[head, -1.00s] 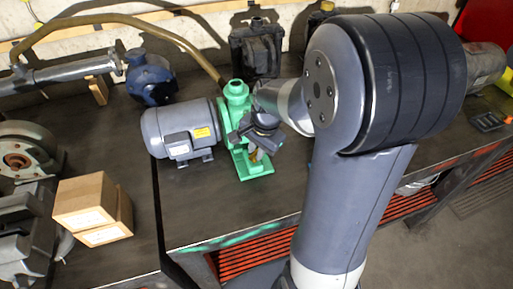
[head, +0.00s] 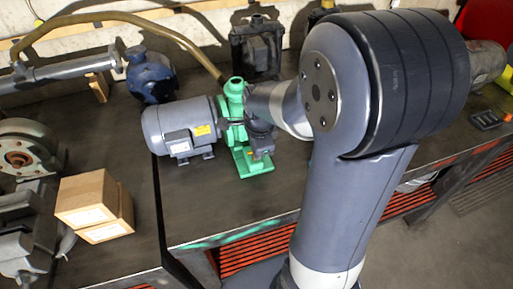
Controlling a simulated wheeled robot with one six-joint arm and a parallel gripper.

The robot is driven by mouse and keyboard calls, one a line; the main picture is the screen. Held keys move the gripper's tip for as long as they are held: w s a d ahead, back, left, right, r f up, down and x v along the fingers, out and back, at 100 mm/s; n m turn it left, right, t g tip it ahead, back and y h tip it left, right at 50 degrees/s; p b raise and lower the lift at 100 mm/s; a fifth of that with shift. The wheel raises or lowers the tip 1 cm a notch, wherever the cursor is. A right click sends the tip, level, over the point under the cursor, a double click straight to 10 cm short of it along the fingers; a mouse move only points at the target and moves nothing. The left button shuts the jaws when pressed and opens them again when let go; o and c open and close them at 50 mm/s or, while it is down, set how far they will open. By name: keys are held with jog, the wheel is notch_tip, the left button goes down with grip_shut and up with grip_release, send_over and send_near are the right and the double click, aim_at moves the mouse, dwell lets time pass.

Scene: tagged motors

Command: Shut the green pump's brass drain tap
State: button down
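The green pump (head: 236,97) stands on the dark bench, joined to a grey motor (head: 181,130) on its left. Its green foot (head: 252,163) shows below my gripper. My gripper (head: 262,150) is at the right front of the pump, with the arm reaching in from the right. The gripper and wrist cover part of the pump's body. The brass drain tap is hidden in this view. I cannot see the fingertips well enough to tell whether they are open, shut or touching anything.
A hose (head: 135,18) runs along the wall behind the pump. A blue pump (head: 150,76) and a dark unit (head: 256,48) stand at the back. Two cardboard boxes (head: 92,204) sit at the left. The bench in front of the green pump is clear.

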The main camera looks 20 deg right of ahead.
jog(key=shift+w, duration=0.1)
dwell(0.3)
jog(key=c, duration=1.5)
grip_release()
jog(key=shift+o, duration=0.2)
notch_tip(320, 180, up, 11)
jog(key=s, duration=0.2)
jog(key=shift+s+f, duration=0.15)
jog(key=f, duration=0.3)
jog(key=w+f, duration=0.1)
jog(key=f, duration=0.3)
jog(key=w+f, duration=0.1)
jog(key=f, duration=0.2)
jog(key=shift+f, duration=0.35)
